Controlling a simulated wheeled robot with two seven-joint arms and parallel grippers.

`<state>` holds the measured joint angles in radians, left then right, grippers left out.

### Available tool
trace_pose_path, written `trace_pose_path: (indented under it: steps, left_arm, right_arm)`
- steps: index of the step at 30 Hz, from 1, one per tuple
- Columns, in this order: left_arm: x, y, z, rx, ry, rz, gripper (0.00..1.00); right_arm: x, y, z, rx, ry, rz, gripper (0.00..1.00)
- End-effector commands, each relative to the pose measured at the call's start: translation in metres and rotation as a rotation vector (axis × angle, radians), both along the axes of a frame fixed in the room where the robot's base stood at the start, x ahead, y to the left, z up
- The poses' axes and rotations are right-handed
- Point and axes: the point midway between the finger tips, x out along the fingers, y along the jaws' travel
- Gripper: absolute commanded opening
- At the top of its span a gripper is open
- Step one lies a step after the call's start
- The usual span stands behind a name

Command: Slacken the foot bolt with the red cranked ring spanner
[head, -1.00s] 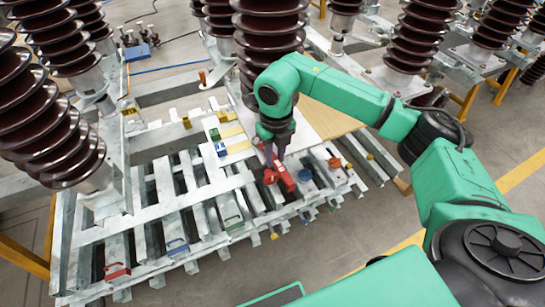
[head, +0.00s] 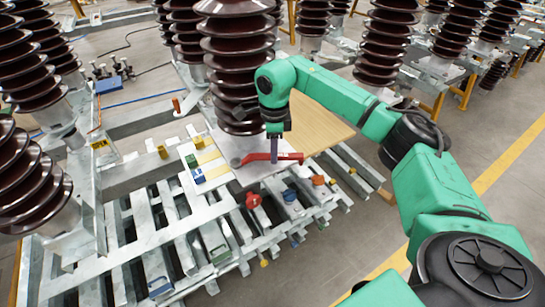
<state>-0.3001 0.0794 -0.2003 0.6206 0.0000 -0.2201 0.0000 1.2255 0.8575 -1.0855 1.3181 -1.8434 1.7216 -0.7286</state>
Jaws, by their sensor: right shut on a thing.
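The red cranked ring spanner (head: 290,157) is in the grip of my right gripper (head: 274,153). My right gripper points down and is shut on the spanner near its middle. The spanner lies roughly level across the view, its left end close to the foot of the central brown insulator (head: 240,95). I cannot tell whether the spanner touches the pale plate (head: 222,173) below it. The foot bolt cannot be made out clearly. My left gripper is not in view.
The slatted metal rack (head: 185,235) in front carries a red piece (head: 253,200), a blue piece (head: 290,195) and an orange piece (head: 318,180). A wooden board (head: 318,122) lies right of the insulator. Green and blue blocks (head: 197,175) sit on the plate's left side.

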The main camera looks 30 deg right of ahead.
Motion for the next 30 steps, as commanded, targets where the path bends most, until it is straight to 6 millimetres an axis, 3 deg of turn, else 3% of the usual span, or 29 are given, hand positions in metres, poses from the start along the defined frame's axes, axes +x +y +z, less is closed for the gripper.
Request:
trace_pose_path:
  steps: [7, 15, 23, 30]
  left_arm:
    - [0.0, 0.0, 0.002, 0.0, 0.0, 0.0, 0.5]
    - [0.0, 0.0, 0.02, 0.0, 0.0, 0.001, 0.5]
    - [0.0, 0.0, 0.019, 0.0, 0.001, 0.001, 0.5]
    - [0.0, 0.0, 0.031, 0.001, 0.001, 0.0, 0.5]
  right_arm:
    - [0.0, 0.0, 0.002, 0.0, -0.001, 0.002, 0.0]
    - [0.0, 0.0, 0.024, 0.0, -0.001, 0.0, 0.0]
    - [-0.001, 0.001, 0.023, 0.0, 0.0, -0.01, 0.0]
    - [-0.033, 0.025, 0.025, 0.0, 0.001, -0.359, 0.0]
